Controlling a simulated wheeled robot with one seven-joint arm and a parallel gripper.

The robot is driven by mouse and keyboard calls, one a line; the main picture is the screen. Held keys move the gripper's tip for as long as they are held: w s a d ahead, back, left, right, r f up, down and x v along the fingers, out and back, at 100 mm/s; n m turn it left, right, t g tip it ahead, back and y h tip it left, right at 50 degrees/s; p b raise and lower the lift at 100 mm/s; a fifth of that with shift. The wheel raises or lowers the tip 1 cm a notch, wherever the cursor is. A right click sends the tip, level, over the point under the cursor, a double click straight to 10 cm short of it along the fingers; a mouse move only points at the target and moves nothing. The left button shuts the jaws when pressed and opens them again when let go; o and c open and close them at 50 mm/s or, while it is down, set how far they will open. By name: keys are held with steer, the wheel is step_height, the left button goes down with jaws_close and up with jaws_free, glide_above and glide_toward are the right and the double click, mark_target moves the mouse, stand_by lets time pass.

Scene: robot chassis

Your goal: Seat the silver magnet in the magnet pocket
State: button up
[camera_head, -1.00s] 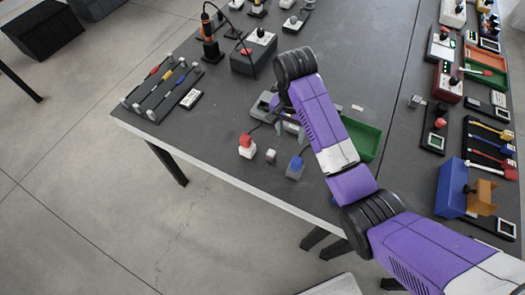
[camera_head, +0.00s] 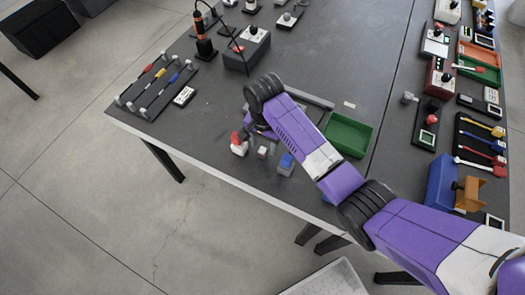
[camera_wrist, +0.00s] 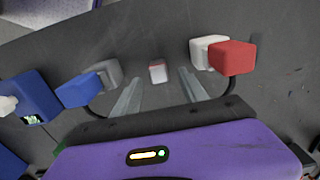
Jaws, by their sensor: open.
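A small pale block with a reddish edge (camera_wrist: 157,72), perhaps the silver magnet, stands on the dark table; it also shows in the head view (camera_head: 262,152). My gripper (camera_wrist: 159,78) is open and empty in the wrist view. Its two fingers point at the small block, one to each side of its line; I cannot tell whether the tips reach it. A red and white block (camera_wrist: 231,57) lies right of the fingers, and a blue and grey block (camera_wrist: 80,89) left of them. I cannot make out the magnet pocket; my arm covers part of this area.
In the head view, the red and white block (camera_head: 239,146) and the blue and grey block (camera_head: 286,164) flank the small block near the table edge. A green tray (camera_head: 348,136) stands to the right. A grey box with a red button (camera_head: 246,48) stands behind.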

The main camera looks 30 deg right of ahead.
steer(key=shift+f, duration=1.25)
jaws_close()
steer(key=shift+r, duration=0.1)
